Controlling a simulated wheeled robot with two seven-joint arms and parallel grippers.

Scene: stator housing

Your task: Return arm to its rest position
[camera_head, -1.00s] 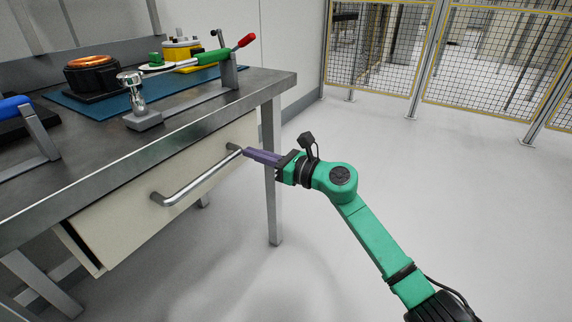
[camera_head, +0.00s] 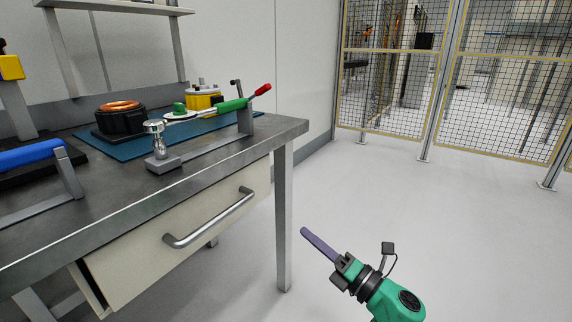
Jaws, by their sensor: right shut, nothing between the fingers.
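My right gripper (camera_head: 304,231) is at the lower right of the head view, at the end of my green arm. Its purple fingers are together with nothing between them. It is out over the floor, to the right of the workbench leg and clear of the drawer handle (camera_head: 210,219). The drawer (camera_head: 150,258) under the bench top has a cream front and a metal bar handle. It appears to stand slightly out at its left end. My left gripper is not in the view.
The metal workbench (camera_head: 110,196) fills the left side. On it are a blue mat (camera_head: 130,148), a black stator housing with copper (camera_head: 120,118), a green tool with a red handle (camera_head: 233,104) and a yellow part (camera_head: 204,98). Open floor (camera_head: 410,220) lies right, before a mesh fence (camera_head: 500,110).

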